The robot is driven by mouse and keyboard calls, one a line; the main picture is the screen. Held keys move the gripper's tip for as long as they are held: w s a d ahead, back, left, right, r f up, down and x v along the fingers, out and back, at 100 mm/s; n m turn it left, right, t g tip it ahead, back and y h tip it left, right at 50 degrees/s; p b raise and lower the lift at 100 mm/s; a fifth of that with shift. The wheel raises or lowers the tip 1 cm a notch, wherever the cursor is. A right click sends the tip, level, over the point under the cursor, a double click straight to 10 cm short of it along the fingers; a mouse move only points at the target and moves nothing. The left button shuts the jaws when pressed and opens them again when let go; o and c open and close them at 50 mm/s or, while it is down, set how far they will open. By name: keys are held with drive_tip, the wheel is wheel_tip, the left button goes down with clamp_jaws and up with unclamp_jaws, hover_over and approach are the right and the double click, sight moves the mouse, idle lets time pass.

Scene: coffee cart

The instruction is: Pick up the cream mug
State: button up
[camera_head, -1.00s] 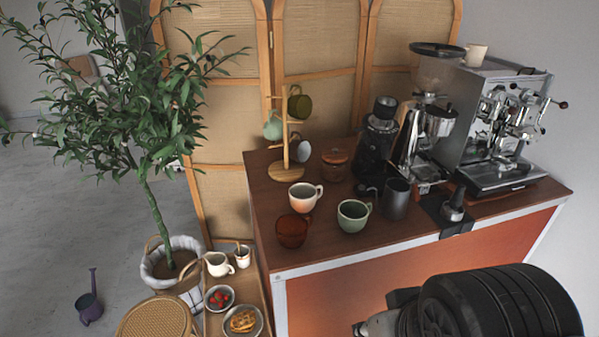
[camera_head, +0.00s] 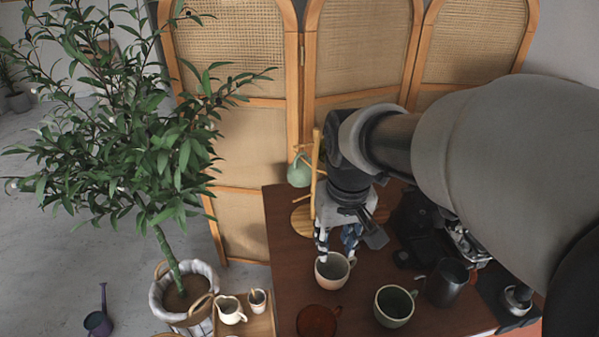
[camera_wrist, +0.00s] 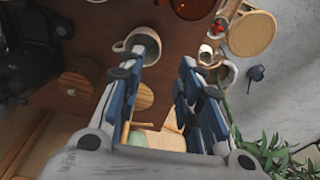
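The cream mug (camera_head: 330,276), with an orange-tinted outside, stands upright on the brown counter, its handle to the right. My gripper (camera_head: 337,246) is open and points down over it, its fingertips just at or above the rim. In the wrist view the gripper (camera_wrist: 164,62) shows two spread fingers with nothing held between them. The mug (camera_wrist: 147,40) shows there near the left fingertip, partly covered by it, with its handle to the left. I cannot tell whether the finger touches the mug.
An amber cup (camera_head: 317,322) and a green mug (camera_head: 394,306) stand in front of the mug. A dark metal pitcher (camera_head: 447,284) is to the right. A wooden mug stand (camera_head: 302,220) with a green mug (camera_head: 299,173) is behind. A potted tree (camera_head: 165,245) stands left.

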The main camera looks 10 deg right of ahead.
drive_tip(key=w+f+g+p, duration=0.2)
drive_tip(key=w+f+p, duration=0.1)
drive_tip(key=w, duration=0.5)
drive_tip(key=f+b, duration=0.1)
drive_tip(key=f, duration=0.4)
drive_tip(key=f+b, duration=0.2)
drive_tip(key=f, duration=0.4)
drive_tip(key=f+b, duration=0.1)
drive_tip(key=f, duration=0.5)
drive_tip(key=shift+a+f+b, duration=0.25)
drive_tip(key=shift+a+b, duration=0.1)
drive_tip(key=shift+b, duration=0.05)
drive_tip(key=shift+f, duration=0.35)
drive_tip(key=shift+c, duration=0.2)
clamp_jaws()
drive_tip(key=shift+r, duration=0.1)
